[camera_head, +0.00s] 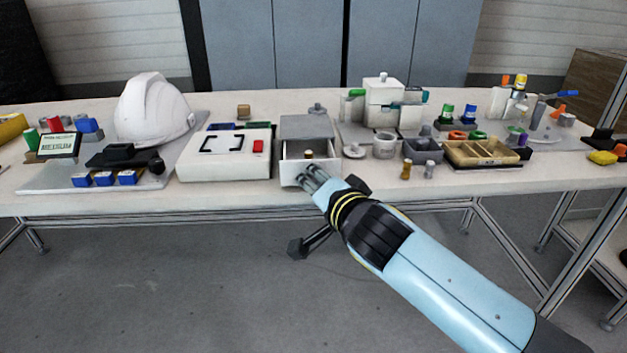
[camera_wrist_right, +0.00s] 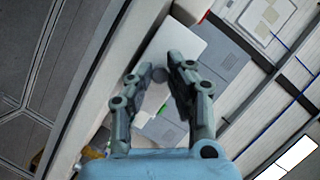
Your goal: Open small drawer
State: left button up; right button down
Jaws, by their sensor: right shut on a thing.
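The small drawer (camera_head: 290,168) is white and sits in a grey-topped box (camera_head: 306,127) near the table's front edge. It stands pulled out toward me, and its inside shows with a small brown-and-dark item (camera_head: 308,154) in it. My right gripper (camera_head: 310,177) is at the drawer's front and covers part of it. My left gripper is in neither view.
A white box with a red button (camera_head: 258,146) stands left of the drawer, and a white helmet (camera_head: 153,110) lies farther left. A white jar (camera_head: 385,145), small pegs (camera_head: 406,169) and a divided tan tray (camera_head: 483,154) stand to the right.

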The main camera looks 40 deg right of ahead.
jog(key=c, duration=1.5)
grip_release()
jog(key=shift+c, duration=0.2)
jog(key=v, duration=1.2)
